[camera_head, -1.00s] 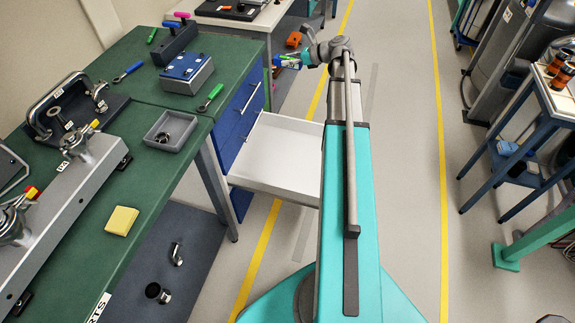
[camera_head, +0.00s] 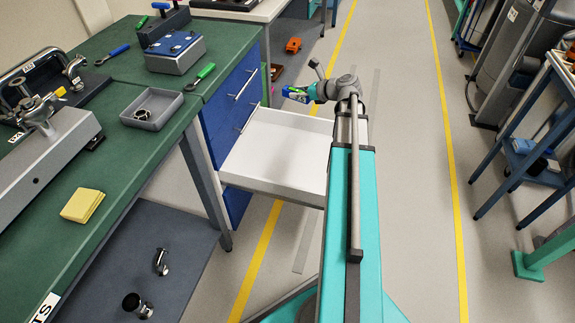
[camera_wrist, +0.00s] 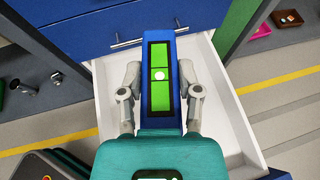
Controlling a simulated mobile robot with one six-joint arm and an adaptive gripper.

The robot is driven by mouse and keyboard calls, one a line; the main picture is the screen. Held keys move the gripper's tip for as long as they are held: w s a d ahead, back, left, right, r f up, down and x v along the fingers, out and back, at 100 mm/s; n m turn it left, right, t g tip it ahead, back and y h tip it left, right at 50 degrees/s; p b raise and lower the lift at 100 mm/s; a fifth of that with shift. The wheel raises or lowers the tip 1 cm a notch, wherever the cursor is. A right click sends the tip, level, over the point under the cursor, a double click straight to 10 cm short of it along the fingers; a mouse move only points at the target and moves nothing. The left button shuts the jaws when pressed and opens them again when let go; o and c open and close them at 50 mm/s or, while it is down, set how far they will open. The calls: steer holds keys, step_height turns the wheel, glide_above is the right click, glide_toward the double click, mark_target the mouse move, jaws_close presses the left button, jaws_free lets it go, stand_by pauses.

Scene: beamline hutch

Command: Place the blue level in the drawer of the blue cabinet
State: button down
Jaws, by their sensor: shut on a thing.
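My gripper (camera_wrist: 160,82) is shut on the blue level (camera_wrist: 160,112), with one finger on each side of it. The level has a dark-framed bright green window and points toward the cabinet front. In the head view, the level (camera_head: 296,93) shows small at the end of my arm. The blue cabinet (camera_head: 224,124) is under the green bench, with its white drawer (camera_head: 268,158) pulled out. In the wrist view, the level is above the open drawer (camera_wrist: 222,112), in front of the cabinet face (camera_wrist: 85,36). The height of the gap cannot be told.
The green bench (camera_head: 105,165) holds a grey tray (camera_head: 172,118), yellow notes (camera_head: 82,205), a green screwdriver (camera_head: 199,76) and a metal fixture (camera_head: 50,145). Other closed drawers with bar handles are above the open one. The open drawer's visible floor looks clear.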

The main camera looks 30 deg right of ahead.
steer(key=s+f+m+h+b, duration=0.1)
steer(key=s+f+b, duration=0.2)
steer(key=f+b, duration=0.3)
steer(key=s+f+m+t+h+b, duration=0.1)
steer(key=s+f+b, duration=0.1)
steer(key=f+b, duration=0.5)
steer(key=shift+s+a+f, duration=0.4)
steer(key=shift+a+f, duration=0.05)
steer(key=shift+f, duration=0.05)
steer(key=w+d+f+b, duration=0.8)
steer(key=d+f+b, duration=0.1)
steer(key=shift+w+d, duration=0.4)
steer(key=shift+w+d+f+b, duration=0.15)
steer(key=shift+f+b, duration=0.85)
steer(key=shift+f, duration=0.05)
steer(key=shift+w+d+f+b, duration=0.15)
steer(key=shift+f+b, duration=0.85)
